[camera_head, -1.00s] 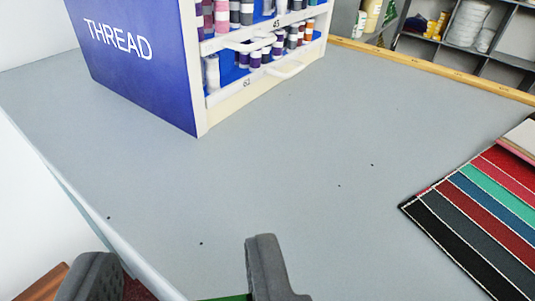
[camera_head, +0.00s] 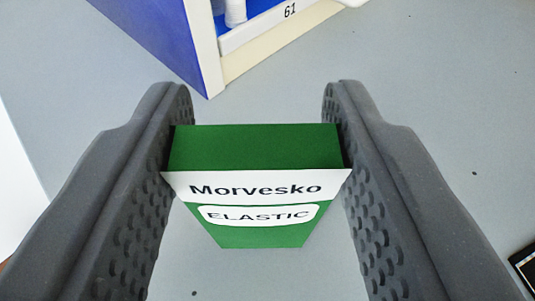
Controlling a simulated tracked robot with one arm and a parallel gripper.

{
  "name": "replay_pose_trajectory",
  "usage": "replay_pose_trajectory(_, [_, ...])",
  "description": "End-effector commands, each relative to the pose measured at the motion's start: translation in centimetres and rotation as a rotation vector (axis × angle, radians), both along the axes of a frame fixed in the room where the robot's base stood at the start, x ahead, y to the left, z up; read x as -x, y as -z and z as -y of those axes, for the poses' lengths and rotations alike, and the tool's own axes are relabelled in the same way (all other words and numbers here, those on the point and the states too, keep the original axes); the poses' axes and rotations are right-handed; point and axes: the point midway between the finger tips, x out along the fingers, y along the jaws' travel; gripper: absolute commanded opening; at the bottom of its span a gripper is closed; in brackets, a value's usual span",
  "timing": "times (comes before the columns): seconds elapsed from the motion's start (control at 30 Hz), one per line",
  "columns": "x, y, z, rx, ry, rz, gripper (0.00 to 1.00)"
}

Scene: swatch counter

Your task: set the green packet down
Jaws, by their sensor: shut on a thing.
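The green packet (camera_head: 262,226) is a box with a white band reading "Morvesko" and a white label reading "ELASTIC". My gripper (camera_head: 258,122) is shut on it, with one dark grey textured finger on each side. The packet sits between the fingers in the middle of the view, over the grey counter (camera_head: 430,120). Whether its bottom touches the counter cannot be told.
The blue and white thread cabinet (camera_head: 212,50) stands just beyond the fingertips at the top, its front numbered 61. A dark swatch edge (camera_head: 525,265) shows at the lower right.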

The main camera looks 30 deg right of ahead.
Motion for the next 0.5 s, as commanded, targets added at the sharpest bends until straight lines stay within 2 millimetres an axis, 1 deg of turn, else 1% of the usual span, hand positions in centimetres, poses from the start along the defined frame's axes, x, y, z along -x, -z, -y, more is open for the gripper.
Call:
replay_pose_trajectory(0.03, [0.0, 1.0, -0.1, -0.003, 0.0, -0.004, 0.14])
replay_pose_trajectory(0.13, [0.1, 2.2, -0.1, -0.005, 0.0, -0.005, 0.14])
replay_pose_trajectory(0.5, [0.1, 2.5, -0.1, -0.001, -0.001, -0.002, 0.14])
